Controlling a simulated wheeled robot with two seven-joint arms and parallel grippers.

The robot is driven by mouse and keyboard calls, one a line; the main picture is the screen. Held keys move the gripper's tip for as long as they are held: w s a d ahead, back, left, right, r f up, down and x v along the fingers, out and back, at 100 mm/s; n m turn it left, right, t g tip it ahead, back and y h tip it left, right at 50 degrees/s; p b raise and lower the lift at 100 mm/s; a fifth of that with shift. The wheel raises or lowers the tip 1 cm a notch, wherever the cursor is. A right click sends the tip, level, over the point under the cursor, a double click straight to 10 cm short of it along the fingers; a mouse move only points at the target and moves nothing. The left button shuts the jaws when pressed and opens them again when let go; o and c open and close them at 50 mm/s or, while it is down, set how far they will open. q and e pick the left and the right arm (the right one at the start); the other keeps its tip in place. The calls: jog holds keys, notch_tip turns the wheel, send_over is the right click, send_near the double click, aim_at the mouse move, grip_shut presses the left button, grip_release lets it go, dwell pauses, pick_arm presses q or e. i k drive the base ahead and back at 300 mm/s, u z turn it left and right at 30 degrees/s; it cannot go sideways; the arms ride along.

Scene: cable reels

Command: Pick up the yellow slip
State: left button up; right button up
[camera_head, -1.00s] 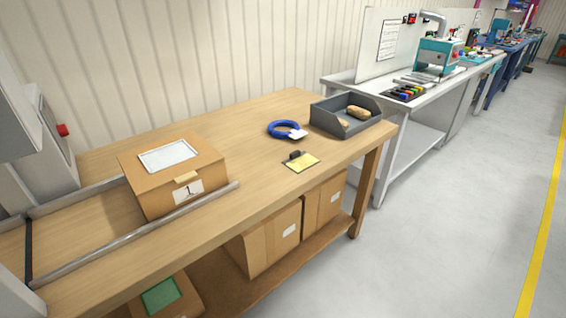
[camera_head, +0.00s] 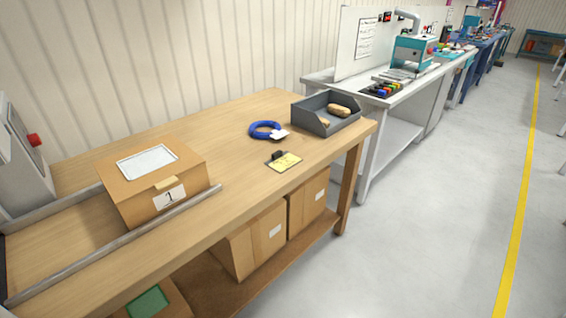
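The yellow slip (camera_head: 287,163) lies flat on the wooden table (camera_head: 236,130), close to its front edge and toward the right end. A small black clip or block (camera_head: 277,155) sits at its back left edge; I cannot tell whether it is fixed to the slip. Neither of my grippers shows in the head view.
A blue cable reel (camera_head: 264,130) with a white tag lies behind the slip. A grey open bin (camera_head: 326,116) holding tan items stands to the right. A cardboard box (camera_head: 152,185) marked 1 sits between metal rails at left. Grey floor (camera_head: 420,220) is clear in front.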

aim_at(281, 162)
jog(key=z, duration=1.25)
jog(key=i, duration=4.35)
jog(key=u, duration=3.85)
jog(key=i, duration=0.25)
jog(key=z, duration=0.05)
